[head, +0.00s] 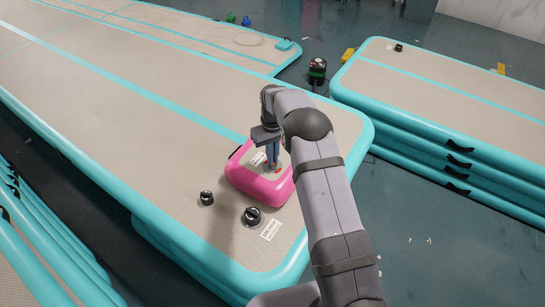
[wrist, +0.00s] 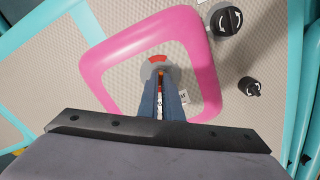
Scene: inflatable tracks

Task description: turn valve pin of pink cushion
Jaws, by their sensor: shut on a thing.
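The pink cushion (head: 258,186) lies on the near end of a beige inflatable track with turquoise edges. In the wrist view its pink rim (wrist: 125,52) frames a beige top. The valve (wrist: 157,64) shows as a grey ring with a red-orange part on that top. My gripper (head: 275,166) points down over the cushion from above. In the wrist view its two blue-grey fingers (wrist: 161,84) are close together at the valve, shut on the valve pin. The pin itself is mostly hidden between the fingertips.
Two black caps, a larger one (head: 252,216) and a smaller one (head: 206,198), stand on the beige track (head: 185,172) beside the cushion. A white label (head: 271,230) lies near the larger cap. A black pump-like device (head: 317,71) stands on the floor behind. Stacked tracks (head: 450,110) are at the right.

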